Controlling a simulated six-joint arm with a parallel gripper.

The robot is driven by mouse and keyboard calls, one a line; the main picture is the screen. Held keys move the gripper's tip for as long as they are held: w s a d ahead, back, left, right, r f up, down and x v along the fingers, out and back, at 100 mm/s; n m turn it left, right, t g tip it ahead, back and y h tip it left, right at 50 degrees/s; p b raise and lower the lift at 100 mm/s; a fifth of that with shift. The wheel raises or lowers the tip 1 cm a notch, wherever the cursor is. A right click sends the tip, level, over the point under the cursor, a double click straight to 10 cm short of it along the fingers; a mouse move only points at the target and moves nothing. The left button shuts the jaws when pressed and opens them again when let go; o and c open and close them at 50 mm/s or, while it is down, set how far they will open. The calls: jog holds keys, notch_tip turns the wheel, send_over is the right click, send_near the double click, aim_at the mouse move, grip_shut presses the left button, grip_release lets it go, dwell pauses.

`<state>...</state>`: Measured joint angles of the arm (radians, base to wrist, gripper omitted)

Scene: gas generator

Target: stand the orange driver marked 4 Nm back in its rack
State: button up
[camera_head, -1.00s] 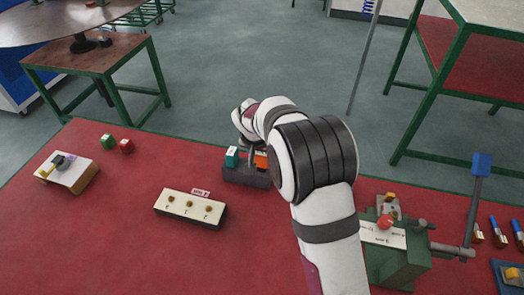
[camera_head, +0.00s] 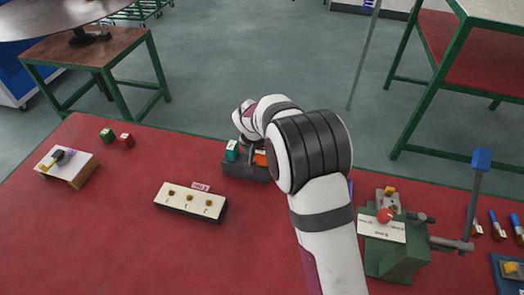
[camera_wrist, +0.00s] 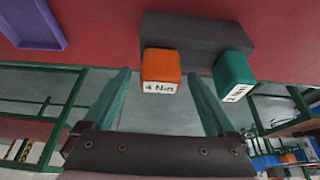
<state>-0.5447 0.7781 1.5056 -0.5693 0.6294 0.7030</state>
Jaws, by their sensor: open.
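The orange driver (camera_wrist: 161,67), its white label reading 4 Nm, is at the dark grey rack (camera_wrist: 190,34) beside a teal driver (camera_wrist: 233,73). It appears to stand in the rack; its lower part is hidden. In the head view the orange driver (camera_head: 261,159) shows partly behind my arm, right of the teal driver (camera_head: 232,150), at the rack (camera_head: 238,170). My gripper (camera_wrist: 160,76) is open, its two fingers on either side of the orange driver in the wrist view, with gaps showing on both sides. In the head view my wrist hides most of the fingers.
A white-topped block with several brass knobs (camera_head: 190,202) lies left of the rack. A green device with a blue-topped lever (camera_head: 395,245) stands to the right. A purple tray (camera_wrist: 34,22) is near the rack.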

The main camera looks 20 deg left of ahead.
jog(key=v, duration=1.6)
jog(key=shift+d, duration=0.1)
jog(key=s+d+r+m+g, duration=0.1)
jog(key=s+d, duration=0.4)
jog(key=d, duration=0.2)
jog(key=s+d+r+m+g, duration=0.1)
jog(key=s+d+m, duration=0.1)
jog(key=s+d, duration=0.4)
jog(key=s+d+f+m+g+y, duration=0.1)
jog(key=s+d, duration=0.2)
jog(key=s, duration=0.6)
jog(key=s+d+f+m+g, duration=0.1)
jog(key=s+d, duration=0.3)
jog(key=s, duration=0.5)
jog(key=shift+s+d+f+m+g+y, duration=0.2)
jog(key=shift+f+m+g+y, duration=0.15)
jog(key=shift+f, duration=0.3)
